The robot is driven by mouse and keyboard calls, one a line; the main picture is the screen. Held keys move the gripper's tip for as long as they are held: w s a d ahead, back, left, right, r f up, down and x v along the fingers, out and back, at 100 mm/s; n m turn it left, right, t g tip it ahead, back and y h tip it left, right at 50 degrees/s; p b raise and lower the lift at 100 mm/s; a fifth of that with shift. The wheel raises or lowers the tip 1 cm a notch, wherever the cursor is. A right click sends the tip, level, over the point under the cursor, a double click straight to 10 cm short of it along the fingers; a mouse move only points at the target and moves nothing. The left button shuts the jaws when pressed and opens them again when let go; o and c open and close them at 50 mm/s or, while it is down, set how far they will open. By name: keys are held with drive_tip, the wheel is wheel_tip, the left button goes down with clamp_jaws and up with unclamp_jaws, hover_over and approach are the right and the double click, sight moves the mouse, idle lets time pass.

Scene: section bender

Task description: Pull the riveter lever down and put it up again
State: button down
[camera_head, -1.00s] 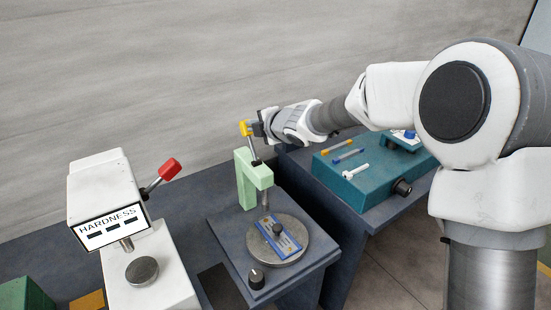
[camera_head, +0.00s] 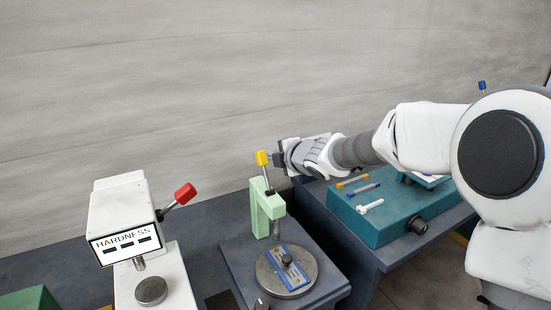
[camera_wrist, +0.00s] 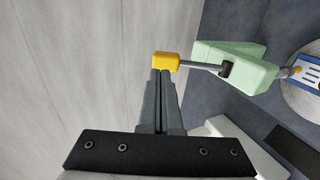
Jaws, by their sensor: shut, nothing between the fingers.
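The riveter is a light green frame (camera_head: 259,212) on a dark blue table, and it also shows in the wrist view (camera_wrist: 243,68). Its lever is a thin grey rod with a yellow handle (camera_head: 262,157), and it points up from the top of the frame. My gripper (camera_head: 272,158) is at the handle's right side. In the wrist view my shut fingers (camera_wrist: 161,72) end right at the yellow handle (camera_wrist: 165,61), with nothing between them. They look to be touching it or very close; I cannot tell which.
Below the riveter is a round metal plate (camera_head: 299,282) with a blue piece. A white hardness tester (camera_head: 120,215) with a red-knobbed lever (camera_head: 186,194) stands to the left. A teal box (camera_head: 400,217) with small tools is to the right. The grey wall is close behind.

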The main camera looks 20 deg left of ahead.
drive_tip(key=r+p+v, duration=0.1)
drive_tip(key=p+v, duration=0.1)
drive_tip(key=v, duration=0.8)
drive_tip(key=shift+w, duration=0.15)
drive_tip(key=s+d+r+m+t+h, duration=0.1)
drive_tip(key=s+d+r+m+h, duration=0.15)
drive_tip(key=d+m+h, duration=0.65)
drive_tip(key=s+d+r+m+t, duration=0.1)
drive_tip(key=s+d+m, duration=0.35)
drive_tip(key=d, duration=1.15)
drive_tip(key=s+d+f+m+g, duration=0.2)
drive_tip(key=s+d+m, duration=0.2)
drive_tip(key=s+m, duration=0.3)
drive_tip(key=s+d+f+m+g, duration=0.3)
drive_tip(key=s+m, duration=0.4)
drive_tip(key=s, duration=0.5)
drive_tip(key=shift+s+d+h, duration=0.35)
drive_tip(key=shift+d+h, duration=0.05)
drive_tip(key=shift+d, duration=0.3)
drive_tip(key=shift+f, duration=0.1)
